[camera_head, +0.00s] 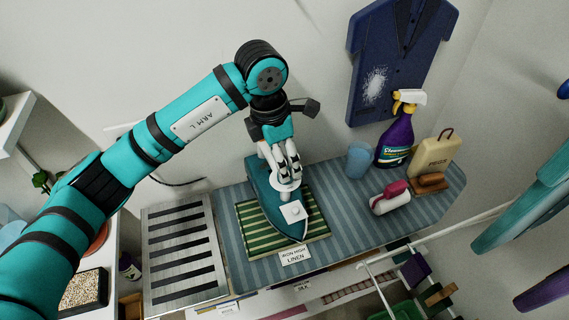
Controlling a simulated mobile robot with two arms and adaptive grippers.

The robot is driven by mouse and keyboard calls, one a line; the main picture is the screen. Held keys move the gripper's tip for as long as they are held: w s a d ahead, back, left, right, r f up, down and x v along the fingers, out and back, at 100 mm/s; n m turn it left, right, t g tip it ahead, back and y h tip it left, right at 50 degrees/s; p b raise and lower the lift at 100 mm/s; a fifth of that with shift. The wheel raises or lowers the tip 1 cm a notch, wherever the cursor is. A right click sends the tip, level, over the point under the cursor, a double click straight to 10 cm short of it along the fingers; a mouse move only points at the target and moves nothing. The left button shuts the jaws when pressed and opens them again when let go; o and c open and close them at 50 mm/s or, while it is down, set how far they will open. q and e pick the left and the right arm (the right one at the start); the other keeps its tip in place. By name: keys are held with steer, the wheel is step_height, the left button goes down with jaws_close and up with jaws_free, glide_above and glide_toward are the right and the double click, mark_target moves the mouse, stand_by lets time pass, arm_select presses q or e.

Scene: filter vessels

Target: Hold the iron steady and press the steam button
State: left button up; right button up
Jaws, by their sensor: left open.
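The teal iron (262,205) rests on a green striped mat (317,234) on the blue striped ironing board. A white square piece with a round knob (293,212) sits on its near right side; I cannot tell whether it is the steam button. My left gripper (285,174) reaches down from above, open, with its pale fingers over the upper part of the iron at a white round part (286,184). I cannot tell whether the fingers touch it. The fingers hide part of the iron's top. My right gripper is not in view.
On the ironing board (235,222) stand a blue cup (359,160), a purple spray bottle (396,138), a beige bottle (434,156), a brush (430,182) and a white and pink item (390,198). A slatted metal rest (180,252) lies left. A white rail (440,236) crosses at right.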

arm_select(q)
steer(key=shift+w+d+f+p, duration=0.15)
steer(key=shift+f+p, duration=0.1)
steer(key=shift+f, duration=0.9)
steer(key=shift+d+f+p, duration=0.15)
steer(key=shift+f+p, duration=0.1)
steer(key=shift+f, duration=0.9)
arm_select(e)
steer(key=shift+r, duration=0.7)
arm_select(q)
jaws_close()
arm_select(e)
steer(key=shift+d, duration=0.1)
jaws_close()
